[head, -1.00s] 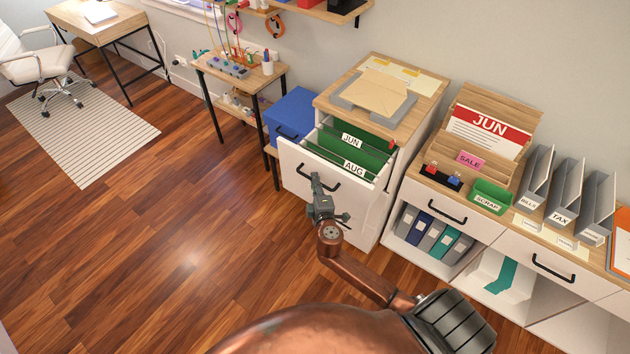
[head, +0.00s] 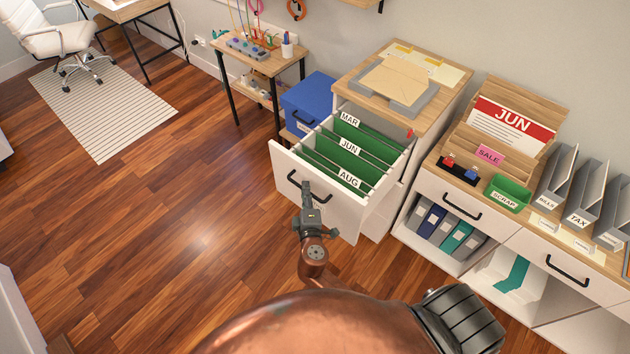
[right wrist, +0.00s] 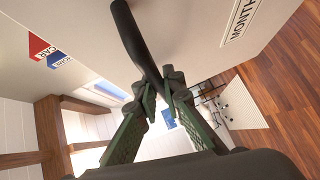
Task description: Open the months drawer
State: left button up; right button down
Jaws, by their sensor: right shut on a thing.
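The months drawer (head: 319,207) is pulled well out of the wooden-topped cabinet (head: 432,105). Green hanging files tabbed MAR, JUN and AUG (head: 345,160) show inside it. My right gripper (head: 306,190) is at the black bar handle (head: 291,184) on the drawer front. In the right wrist view, the fingers (right wrist: 160,88) are closed around the handle (right wrist: 137,40), and part of the label reading MONTH (right wrist: 242,20) shows on the drawer front. My left gripper is not in view.
A blue box (head: 308,100) stands left of the cabinet, near a small wooden side table (head: 262,62). A low cabinet with a green SCRAP tray (head: 508,193) stands to the right. The wooden floor (head: 190,220) left of the drawer is clear.

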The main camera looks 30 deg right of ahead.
jog(key=shift+s+a+b, duration=0.1)
jog(key=shift+s+a, duration=0.2)
jog(key=shift+a, duration=0.45)
jog(key=shift+s+a+b, duration=0.1)
jog(key=shift+s+a, duration=0.25)
jog(key=shift+a, duration=0.4)
jog(key=shift+s+a+b, duration=0.1)
jog(key=shift+s+a, duration=0.2)
jog(key=shift+a, duration=0.45)
jog(key=c, duration=2)
grip_release()
jog(key=v, duration=1.2)
